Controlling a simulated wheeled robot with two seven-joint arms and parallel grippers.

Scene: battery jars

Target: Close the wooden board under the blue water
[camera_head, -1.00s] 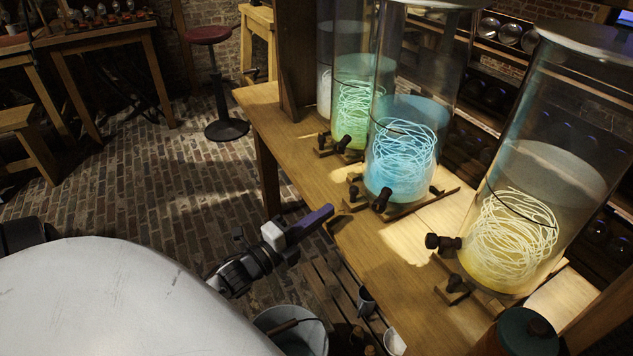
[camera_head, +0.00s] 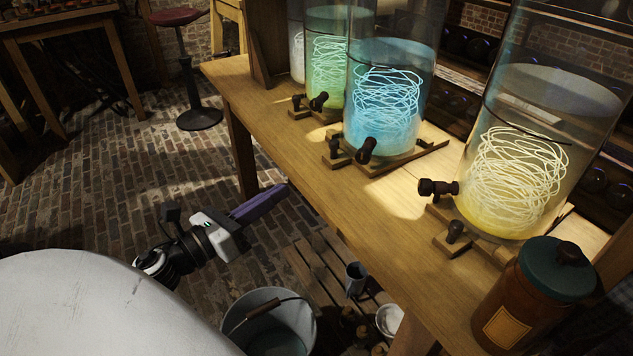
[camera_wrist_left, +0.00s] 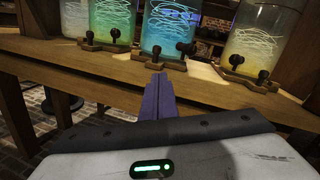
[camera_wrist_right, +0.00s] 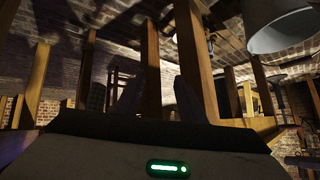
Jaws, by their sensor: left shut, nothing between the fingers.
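The glass jar of blue water (camera_head: 385,100) stands on the wooden table, with glowing coiled strands inside. Under it is a wooden board (camera_head: 408,157) with a dark tap and a knob at its front; the jar hides part of it. The board also shows in the left wrist view (camera_wrist_left: 162,63). My left gripper (camera_head: 282,191) is shut and empty, its purple fingers pointing at the table from outside its front edge, apart from the board. My right gripper (camera_wrist_right: 158,92) shows only in its own wrist view, its fingers apart with nothing between them.
A green jar (camera_head: 327,70) stands left of the blue one and a yellow jar (camera_head: 515,170) right. A brown lidded pot (camera_head: 520,300) is at the near right. A bucket (camera_head: 268,325) and a slatted pallet (camera_head: 318,268) are below the table. A red stool (camera_head: 185,70) stands behind.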

